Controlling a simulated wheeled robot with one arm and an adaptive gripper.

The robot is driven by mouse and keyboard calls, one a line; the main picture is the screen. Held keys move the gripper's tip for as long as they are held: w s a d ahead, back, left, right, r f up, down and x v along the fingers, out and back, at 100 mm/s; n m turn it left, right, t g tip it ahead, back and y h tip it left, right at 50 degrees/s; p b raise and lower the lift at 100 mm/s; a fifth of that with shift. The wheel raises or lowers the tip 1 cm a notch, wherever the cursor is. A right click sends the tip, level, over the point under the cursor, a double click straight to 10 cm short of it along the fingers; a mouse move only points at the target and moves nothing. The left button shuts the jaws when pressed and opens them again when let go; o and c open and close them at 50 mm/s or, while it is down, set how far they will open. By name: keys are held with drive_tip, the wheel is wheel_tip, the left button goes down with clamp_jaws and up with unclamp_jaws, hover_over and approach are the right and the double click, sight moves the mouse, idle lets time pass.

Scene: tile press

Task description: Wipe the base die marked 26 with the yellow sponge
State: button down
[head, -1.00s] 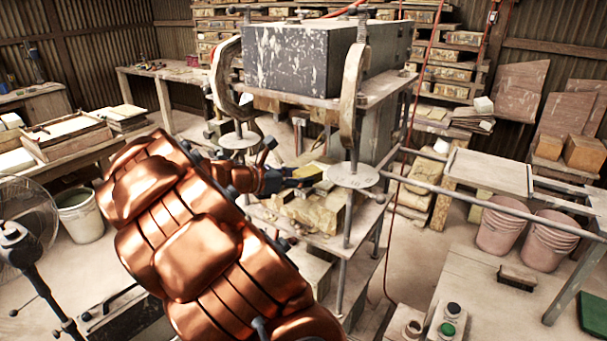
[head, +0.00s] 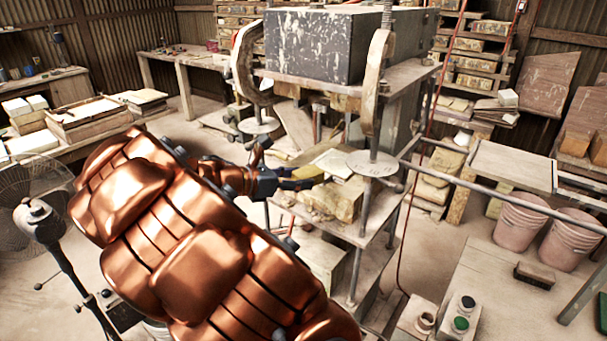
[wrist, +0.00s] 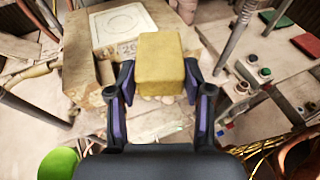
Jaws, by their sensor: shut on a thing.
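My gripper (wrist: 158,84) is shut on the yellow sponge (wrist: 160,58), a plain block between the two fingers. In the head view my gripper (head: 288,180) reaches in from the left at the press, with the sponge (head: 306,173) at its tips. The base die (wrist: 100,38) is a pale, dusty block with a ring outline on its top and a partly visible number that looks like 26. The sponge hides the die's near right part in the wrist view. I cannot tell whether they touch. In the head view the die (head: 333,203) sits on the press's lower shelf.
A heavy speckled block (head: 312,45) and curved clamps (head: 378,85) stand over the die. A round plate (head: 375,163) on a rod is close right of the sponge. A control box with buttons (head: 460,323) and a brush (head: 534,275) lie to the right.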

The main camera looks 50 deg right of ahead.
drive_tip(key=shift+s+a, duration=0.1)
drive_tip(key=shift+a, duration=2.25)
